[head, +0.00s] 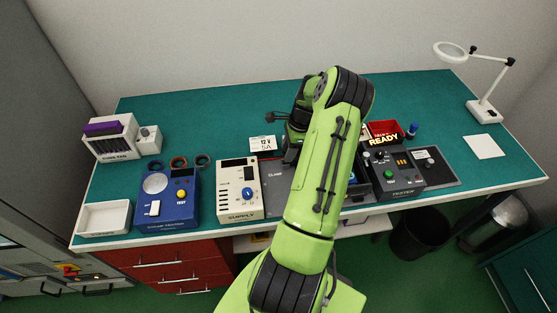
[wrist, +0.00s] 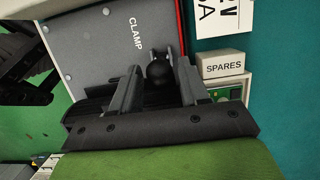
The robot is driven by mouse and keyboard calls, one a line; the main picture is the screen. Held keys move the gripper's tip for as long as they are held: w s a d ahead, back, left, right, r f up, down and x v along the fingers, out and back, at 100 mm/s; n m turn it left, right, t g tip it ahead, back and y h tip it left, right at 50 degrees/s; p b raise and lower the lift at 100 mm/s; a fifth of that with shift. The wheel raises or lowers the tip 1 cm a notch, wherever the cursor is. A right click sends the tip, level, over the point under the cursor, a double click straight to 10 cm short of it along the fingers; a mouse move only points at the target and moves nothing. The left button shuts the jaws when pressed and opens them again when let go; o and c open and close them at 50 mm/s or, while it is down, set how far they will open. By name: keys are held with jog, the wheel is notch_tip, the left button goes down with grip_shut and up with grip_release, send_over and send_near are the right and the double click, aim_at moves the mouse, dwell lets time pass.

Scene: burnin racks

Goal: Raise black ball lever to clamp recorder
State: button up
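The black ball of the lever (wrist: 158,71) shows in the wrist view, in front of the grey plate marked CLAMP (wrist: 95,45). My gripper (wrist: 158,75) has its two fingers apart, one on each side of the ball. A small gap seems to show beside the ball, so it does not look gripped. In the head view, the CLAMP plate (head: 275,183) lies at the middle of the bench, partly behind my green arm. The arm hides the lever and most of the gripper there. I cannot make out the recorder.
A blue station (head: 168,213) and a cream supply unit (head: 238,205) stand left of the plate. A tester (head: 397,180) and a red READY display (head: 381,133) stand right. A SPARES box (wrist: 222,66) lies close to the right finger. The bench (head: 220,110) is clear at the back left.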

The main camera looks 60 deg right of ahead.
notch_tip(320, 180, up, 9)
jog(key=p, duration=0.7)
jog(key=shift+w+a+r, duration=0.1)
jog(key=shift+r, duration=0.1)
jog(key=shift+f, duration=0.1)
dwell(0.3)
